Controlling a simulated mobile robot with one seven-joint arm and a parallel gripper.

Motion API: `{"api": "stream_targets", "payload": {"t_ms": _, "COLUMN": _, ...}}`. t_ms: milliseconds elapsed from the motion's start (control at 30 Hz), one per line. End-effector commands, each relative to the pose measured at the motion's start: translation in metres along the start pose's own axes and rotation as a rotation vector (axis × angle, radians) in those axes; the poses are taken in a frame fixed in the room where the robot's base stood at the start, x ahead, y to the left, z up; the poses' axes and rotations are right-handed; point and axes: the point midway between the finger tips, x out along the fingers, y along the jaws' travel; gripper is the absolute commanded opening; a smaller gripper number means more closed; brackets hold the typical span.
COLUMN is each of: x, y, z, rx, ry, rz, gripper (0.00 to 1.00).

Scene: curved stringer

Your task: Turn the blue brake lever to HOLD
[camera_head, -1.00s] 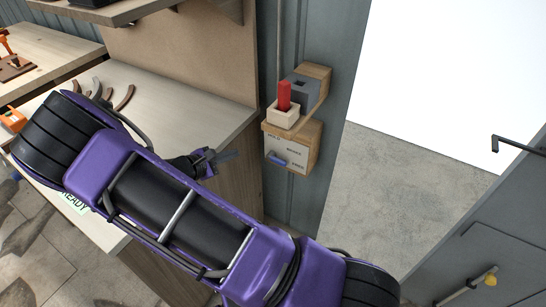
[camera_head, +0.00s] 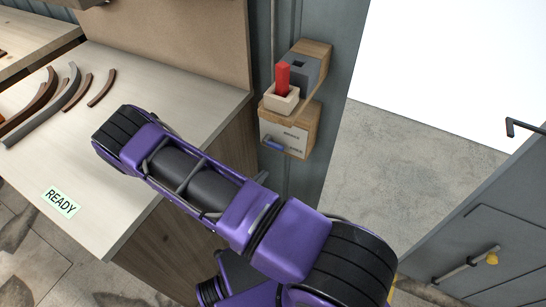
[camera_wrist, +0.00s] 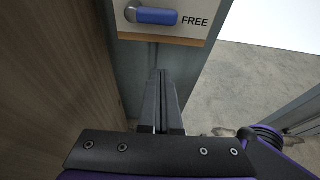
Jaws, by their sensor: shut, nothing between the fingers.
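The blue brake lever (camera_head: 274,143) is on the white face of a small wall box (camera_head: 304,137), low on that face. In the wrist view the lever (camera_wrist: 156,16) lies roughly level, its blue grip pointing right toward the word FREE (camera_wrist: 195,21) from a round pivot at its left end. My gripper (camera_wrist: 160,74) is shut and empty. Its fingertips show below the box's lower edge in that picture, apart from the lever. In the head view my purple arm hides the gripper. The HOLD mark cannot be read in the current frames.
A red handle (camera_head: 282,78) stands in a pale holder on the shelf above the box. A workbench (camera_head: 190,90) with curved strips and a READY label (camera_head: 60,202) is left. A grey cabinet (camera_head: 490,250) is right. Open concrete floor (camera_head: 400,170) lies between.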

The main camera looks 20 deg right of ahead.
Motion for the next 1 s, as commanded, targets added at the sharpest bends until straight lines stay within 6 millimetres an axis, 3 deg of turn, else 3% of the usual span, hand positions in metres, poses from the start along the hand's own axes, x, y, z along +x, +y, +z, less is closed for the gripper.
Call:
{"api": "stream_targets", "payload": {"t_ms": 167, "x": 0.018, "y": -0.001, "z": -0.001, "rx": 0.002, "ry": -0.001, "rz": -0.004, "gripper": 0.00}}
{"api": "stream_targets", "payload": {"t_ms": 567, "x": 0.101, "y": -0.001, "z": -0.001, "rx": 0.001, "ry": -0.001, "rz": -0.004, "gripper": 0.00}}
{"api": "stream_targets", "payload": {"t_ms": 800, "x": 0.089, "y": 0.000, "z": 0.032, "rx": 0.002, "ry": -0.001, "rz": -0.001, "gripper": 0.00}}
{"api": "stream_targets", "payload": {"t_ms": 1000, "x": 0.086, "y": 0.000, "z": 0.038, "rx": 0.000, "ry": -0.001, "rz": -0.001, "gripper": 0.00}}
